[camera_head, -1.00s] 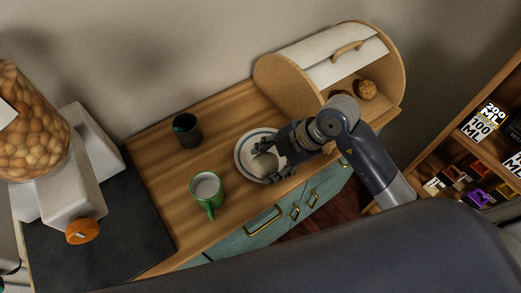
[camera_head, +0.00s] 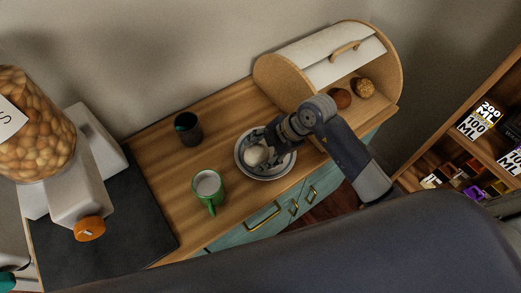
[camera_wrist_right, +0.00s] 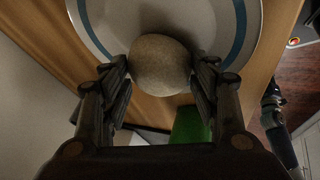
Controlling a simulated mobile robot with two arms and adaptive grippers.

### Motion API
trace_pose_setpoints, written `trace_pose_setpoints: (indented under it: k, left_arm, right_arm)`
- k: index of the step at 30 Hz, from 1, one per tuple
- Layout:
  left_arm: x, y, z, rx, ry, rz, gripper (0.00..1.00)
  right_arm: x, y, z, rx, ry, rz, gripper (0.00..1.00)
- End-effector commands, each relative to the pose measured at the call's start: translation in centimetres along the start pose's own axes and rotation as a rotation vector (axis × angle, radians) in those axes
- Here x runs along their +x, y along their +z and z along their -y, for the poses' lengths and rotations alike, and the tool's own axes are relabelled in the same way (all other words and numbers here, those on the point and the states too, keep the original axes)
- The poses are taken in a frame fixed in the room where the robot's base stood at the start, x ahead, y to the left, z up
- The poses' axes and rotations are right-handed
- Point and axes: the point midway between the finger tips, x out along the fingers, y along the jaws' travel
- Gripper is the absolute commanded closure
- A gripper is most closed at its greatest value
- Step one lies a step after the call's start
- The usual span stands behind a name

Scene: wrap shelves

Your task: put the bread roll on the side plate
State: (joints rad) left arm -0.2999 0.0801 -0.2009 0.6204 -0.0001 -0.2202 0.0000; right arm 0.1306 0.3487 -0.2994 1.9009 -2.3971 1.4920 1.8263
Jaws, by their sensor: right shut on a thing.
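The bread roll (camera_head: 256,155) is pale and round. My right gripper (camera_head: 268,148) is shut on it; in the right wrist view the roll (camera_wrist_right: 160,63) sits between the two fingers. The side plate (camera_head: 280,171) is white with a blue ring and lies on the wooden counter. The roll is over the plate's middle in the head view, but I cannot tell whether it touches the plate. The plate (camera_wrist_right: 211,22) also shows beyond the roll in the right wrist view. My left gripper is not in view.
A green mug (camera_head: 208,186) stands left of the plate, and a dark cup (camera_head: 188,128) behind it. A bread box (camera_head: 285,85) with two brown rolls (camera_head: 363,87) stands at the back right. The counter's front edge is close to the plate.

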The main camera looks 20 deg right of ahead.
Motion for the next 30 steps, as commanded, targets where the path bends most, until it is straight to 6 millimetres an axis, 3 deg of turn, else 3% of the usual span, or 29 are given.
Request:
trace_pose_setpoints:
  k: [1,2,4,5,18,23,30]
  left_arm:
    - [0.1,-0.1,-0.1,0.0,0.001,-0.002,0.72]
    - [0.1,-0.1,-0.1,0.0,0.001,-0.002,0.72]
    - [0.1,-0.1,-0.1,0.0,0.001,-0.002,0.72]
    - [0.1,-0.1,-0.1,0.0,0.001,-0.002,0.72]
    - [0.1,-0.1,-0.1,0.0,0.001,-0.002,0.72]
    - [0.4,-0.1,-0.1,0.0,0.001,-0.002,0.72]
    - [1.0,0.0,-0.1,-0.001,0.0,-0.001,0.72]
  right_arm:
    - [0.2,0.1,0.1,0.0,-0.001,0.0,0.68]
    - [0.2,0.1,0.1,0.0,-0.001,0.0,0.42]
    - [0.2,0.1,0.1,0.0,-0.001,0.0,0.26]
    - [0.2,0.1,0.1,0.0,-0.001,0.0,0.24]
    - [-0.6,0.1,-0.1,0.0,0.002,0.001,0.24]
    - [-3.3,0.1,-0.1,-0.003,0.003,0.003,0.24]
    - [-8.5,0.1,-0.1,-0.003,0.004,0.003,0.24]
